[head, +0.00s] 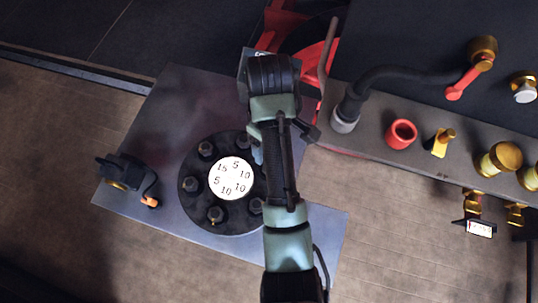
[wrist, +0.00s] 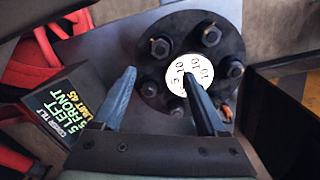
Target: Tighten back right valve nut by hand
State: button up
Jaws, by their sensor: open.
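A round black valve cover (head: 189,195) with several dark nuts around its rim lies on a grey metal plate (head: 325,228). A white numbered disc (head: 230,179) sits at its centre. My arm covers the cover's right edge in the head view, so the back right nut cannot be made out there. The wrist view shows the cover (wrist: 190,22) with nuts such as one (wrist: 160,47) and another (wrist: 211,36); which is the back right one I cannot tell. My gripper (wrist: 160,77) is open, with nothing seen between its fingers. One finger overlaps the disc in view.
A black tool with an orange tip (head: 125,177) lies on the plate's left. A grey bench (head: 365,128) at right carries a hose, a red ring (head: 401,133) and brass fittings (head: 500,158).

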notch_tip(320, 180, down, 12)
jog(key=shift+s+f, duration=0.1)
jog(key=shift+f, duration=0.1)
dwell(0.4)
grip_shut()
